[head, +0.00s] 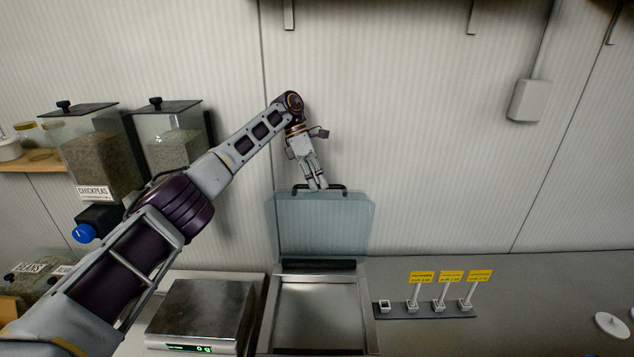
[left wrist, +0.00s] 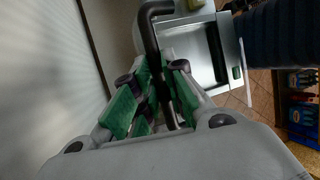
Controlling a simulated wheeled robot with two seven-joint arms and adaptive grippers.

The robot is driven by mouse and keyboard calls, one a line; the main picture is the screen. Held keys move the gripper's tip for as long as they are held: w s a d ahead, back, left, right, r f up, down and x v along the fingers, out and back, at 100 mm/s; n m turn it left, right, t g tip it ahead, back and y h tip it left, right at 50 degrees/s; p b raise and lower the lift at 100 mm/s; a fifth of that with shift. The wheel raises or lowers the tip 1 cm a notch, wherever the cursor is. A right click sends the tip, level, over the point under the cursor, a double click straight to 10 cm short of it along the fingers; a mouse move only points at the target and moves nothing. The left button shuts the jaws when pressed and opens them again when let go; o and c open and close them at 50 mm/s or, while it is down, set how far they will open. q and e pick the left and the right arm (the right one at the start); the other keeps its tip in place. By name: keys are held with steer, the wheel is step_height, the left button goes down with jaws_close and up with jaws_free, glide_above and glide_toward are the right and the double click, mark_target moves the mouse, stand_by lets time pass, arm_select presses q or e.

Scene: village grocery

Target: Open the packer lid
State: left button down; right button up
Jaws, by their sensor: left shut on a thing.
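The packer (head: 318,310) is a metal box with a steel top plate on the counter. Its translucent blue-grey lid (head: 322,225) stands raised, close to upright, at the packer's back edge. A dark bar handle (head: 340,188) runs along the lid's top edge. My left gripper (head: 318,186) reaches down from above and is shut on that handle. In the left wrist view the black handle (left wrist: 152,40) passes between the green finger pads of the left gripper (left wrist: 160,95). My right gripper is in neither view.
A kitchen scale (head: 200,312) stands left of the packer. A dark holder with yellow price tags (head: 422,277) is to the right. Dispensers of chickpeas (head: 95,160) and other dry goods stand at left. The wall is close behind the lid. The counter at right is mostly clear.

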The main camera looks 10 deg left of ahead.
arm_select(q)
steer(key=c, duration=1.8)
jaws_free()
steer(key=shift+s+f, duration=0.1)
steer(key=shift+f, duration=0.4)
steer(key=o, duration=0.3)
steer(key=shift+w, duration=0.3)
steer(key=shift+o, duration=0.2)
steer(key=shift+r, duration=0.1)
steer(key=shift+s+r, duration=0.15)
steer(key=shift+r, duration=0.05)
steer(key=shift+r, duration=0.1)
step_height(320, 180, up, 9)
steer(key=shift+r, duration=0.2)
steer(key=shift+c, duration=0.3)
